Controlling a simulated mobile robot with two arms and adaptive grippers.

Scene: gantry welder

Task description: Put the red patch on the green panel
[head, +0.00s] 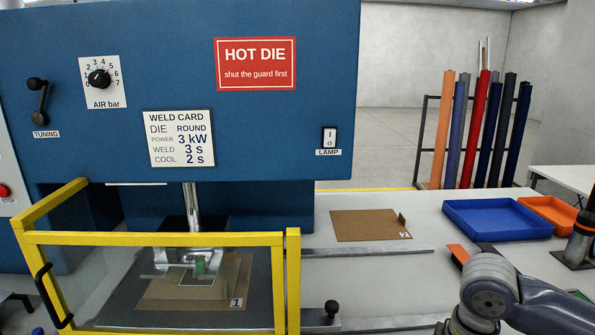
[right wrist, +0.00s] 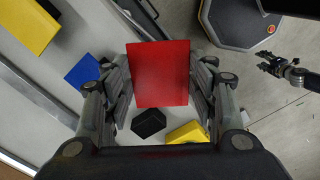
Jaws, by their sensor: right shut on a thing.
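The red patch (right wrist: 160,73) is a flat red square in the right wrist view. My right gripper (right wrist: 160,80) is shut on it, with a finger at its left and right edges. In the head view my right arm (head: 490,292) reaches in at the lower right, and its fingertips are not clearly seen. What looks like my left gripper (right wrist: 275,66) shows small at the right of the right wrist view, over the floor; its jaws are too small to read. No green panel can be made out.
A yellow guard frame (head: 150,239) stands before the welder, around brown board 1 (head: 180,302). Brown board 2 (head: 363,225) lies on the table, left of a blue tray (head: 480,230) and an orange tray (head: 553,209). A black block (right wrist: 149,123) lies below the patch.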

